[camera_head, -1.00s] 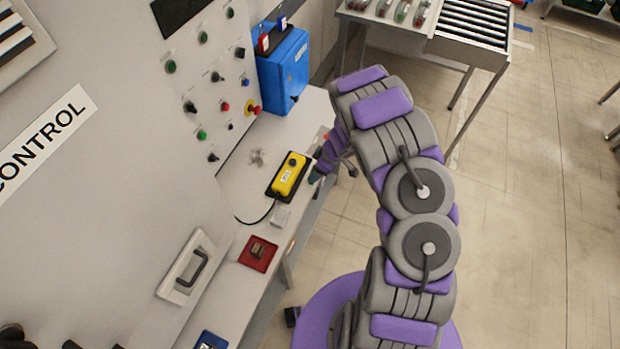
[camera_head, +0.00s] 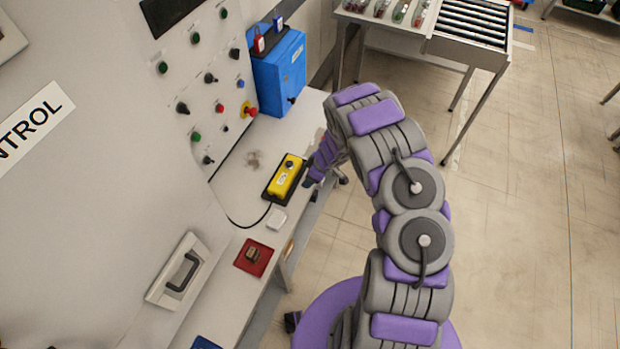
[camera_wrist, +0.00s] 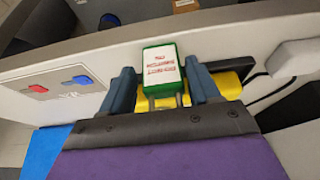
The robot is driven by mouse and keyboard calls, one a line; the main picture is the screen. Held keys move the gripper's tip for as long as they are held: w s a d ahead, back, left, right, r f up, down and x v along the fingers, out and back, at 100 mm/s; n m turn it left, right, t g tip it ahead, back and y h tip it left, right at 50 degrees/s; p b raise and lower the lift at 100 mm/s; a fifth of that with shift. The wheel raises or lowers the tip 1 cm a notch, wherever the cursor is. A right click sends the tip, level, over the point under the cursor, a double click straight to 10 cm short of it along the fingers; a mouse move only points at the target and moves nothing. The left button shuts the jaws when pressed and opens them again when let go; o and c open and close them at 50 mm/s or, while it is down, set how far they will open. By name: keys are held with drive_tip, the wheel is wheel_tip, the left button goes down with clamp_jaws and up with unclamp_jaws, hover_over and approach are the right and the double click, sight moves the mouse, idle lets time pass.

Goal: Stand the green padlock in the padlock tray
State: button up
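The green padlock (camera_wrist: 162,67) shows in the wrist view between the two fingers of my gripper (camera_wrist: 162,82). It has a white label with red print. Its metal shackle points back toward my gripper's palm. The fingers appear to touch its two sides, so my gripper looks shut on it. In the head view my gripper (camera_head: 312,181) is beside the bench edge, right of the yellow control box, and the padlock cannot be made out there. I cannot tell which thing is the padlock tray.
A yellow control box (camera_head: 286,177) with a cable lies on the bench. A red square (camera_head: 243,262) with a small brown thing on it is nearer. A blue cabinet (camera_head: 279,75) bears a red and a blue padlock. Grey control panel stands left; open floor lies right.

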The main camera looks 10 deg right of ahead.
drive_tip(key=shift+d, duration=0.1)
drive_tip(key=shift+c, duration=1.4)
drive_tip(key=shift+a, duration=0.45)
drive_tip(key=c, duration=0.4)
drive_tip(key=shift+c, duration=1.3)
